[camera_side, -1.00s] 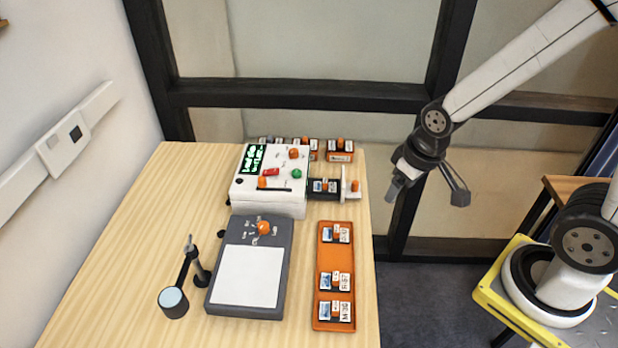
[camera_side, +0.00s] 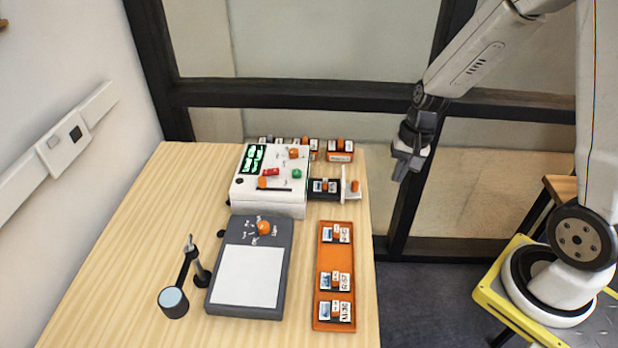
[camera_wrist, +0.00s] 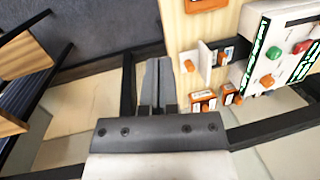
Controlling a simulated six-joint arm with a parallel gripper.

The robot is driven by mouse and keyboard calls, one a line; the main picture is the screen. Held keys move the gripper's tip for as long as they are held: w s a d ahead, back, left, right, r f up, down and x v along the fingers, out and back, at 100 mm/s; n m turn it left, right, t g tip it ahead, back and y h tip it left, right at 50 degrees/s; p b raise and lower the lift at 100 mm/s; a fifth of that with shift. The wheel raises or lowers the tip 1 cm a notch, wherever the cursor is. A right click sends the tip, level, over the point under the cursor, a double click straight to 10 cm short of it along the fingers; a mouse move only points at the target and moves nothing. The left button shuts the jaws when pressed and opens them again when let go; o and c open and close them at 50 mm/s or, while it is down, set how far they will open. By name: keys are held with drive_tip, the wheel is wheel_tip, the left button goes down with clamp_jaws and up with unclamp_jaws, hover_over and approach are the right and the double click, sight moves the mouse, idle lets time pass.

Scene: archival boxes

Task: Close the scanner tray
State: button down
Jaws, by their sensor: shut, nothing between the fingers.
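The scanner (camera_side: 272,182) is a white box with a green display, an orange knob and red and green buttons, at the back of the table. Its dark tray (camera_side: 324,188) sticks out from the right side, with a slide box on it and a white end plate (camera_side: 344,184) with an orange knob (camera_side: 354,186). The tray also shows in the wrist view (camera_wrist: 221,55), with its end plate (camera_wrist: 204,62). My gripper (camera_side: 399,176) is shut and empty, in the air to the right of the end plate and apart from it. Its fingers (camera_wrist: 156,62) show together in the wrist view.
An orange rack (camera_side: 336,257) with several slide boxes lies at the table's front right. A grey light pad (camera_side: 248,272) and a small lamp or magnifier (camera_side: 174,301) stand left of it. More boxes (camera_side: 340,150) stand behind the scanner.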

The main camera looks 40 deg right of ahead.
sight(358, 187)
drive_tip(key=w+d+f+m+t+y, duration=0.2)
drive_tip(key=w+d+f+m, duration=0.1)
drive_tip(key=d+m, duration=0.4)
drive_tip(key=w+d+f+m+t+y, duration=0.2)
drive_tip(key=w+d+f+m+y, duration=0.1)
drive_tip(key=d+m, duration=0.5)
drive_tip(key=shift+d+f+m, duration=0.3)
drive_tip(key=shift+d+f, duration=0.05)
drive_tip(key=shift+f, duration=0.45)
drive_tip(key=x, duration=0.4)
drive_tip(key=r+x, duration=0.1)
drive_tip(key=x, duration=0.2)
drive_tip(key=w+a+x, duration=0.1)
drive_tip(key=x, duration=0.3)
drive_tip(key=shift+w+a, duration=0.15)
drive_tip(key=shift+a, duration=0.05)
drive_tip(key=shift+w+a, duration=0.45)
drive_tip(key=shift+a, duration=0.2)
